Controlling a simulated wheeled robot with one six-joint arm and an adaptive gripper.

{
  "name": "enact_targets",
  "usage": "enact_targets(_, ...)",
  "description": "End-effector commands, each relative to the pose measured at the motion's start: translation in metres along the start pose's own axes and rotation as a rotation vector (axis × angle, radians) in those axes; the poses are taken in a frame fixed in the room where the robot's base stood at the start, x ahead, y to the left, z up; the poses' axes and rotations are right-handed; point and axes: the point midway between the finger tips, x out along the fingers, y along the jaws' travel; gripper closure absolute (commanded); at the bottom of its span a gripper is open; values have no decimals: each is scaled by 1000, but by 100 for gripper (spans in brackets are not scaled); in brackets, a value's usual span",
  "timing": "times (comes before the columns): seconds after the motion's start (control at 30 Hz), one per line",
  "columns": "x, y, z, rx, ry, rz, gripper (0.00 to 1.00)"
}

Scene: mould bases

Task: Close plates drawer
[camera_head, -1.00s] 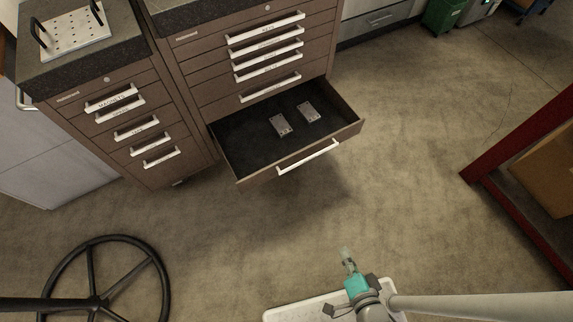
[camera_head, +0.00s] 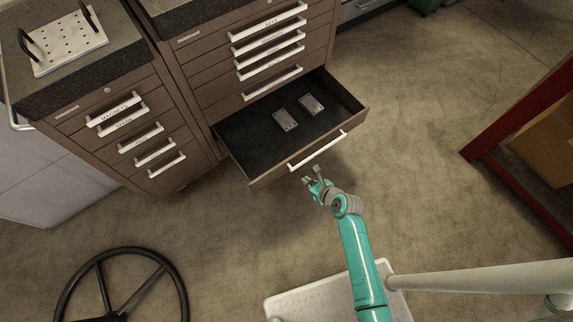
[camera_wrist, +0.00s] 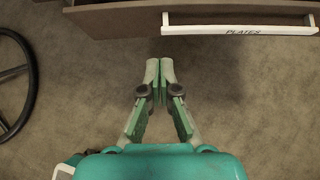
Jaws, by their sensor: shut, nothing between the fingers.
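The plates drawer (camera_head: 247,150) is the lowest drawer of the brown cabinet and stands pulled out. Two grey metal plates (camera_head: 285,119) lie inside it. Its white handle (camera_head: 318,151) runs along the front. In the wrist view the handle (camera_wrist: 240,25) carries the label "PLATES" at the top right. My gripper (camera_head: 306,181) is just in front of the drawer front, near the left end of the handle, and not visibly touching it. In the wrist view my gripper (camera_wrist: 160,72) has its fingertips together, empty, below the drawer front.
Shut drawers (camera_head: 268,50) sit above the open one. A second brown cabinet (camera_head: 130,140) with shut drawers stands at the left. A black spoked wheel (camera_head: 122,255) is at lower left. A red frame (camera_head: 520,110) with a cardboard box is at right. Open floor lies between.

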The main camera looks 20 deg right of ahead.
Motion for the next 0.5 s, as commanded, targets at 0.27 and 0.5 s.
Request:
enact_targets(0.27,33,0,1,2,1,3,100)
enact_targets(0.5,74,0,1,0,1,2,100)
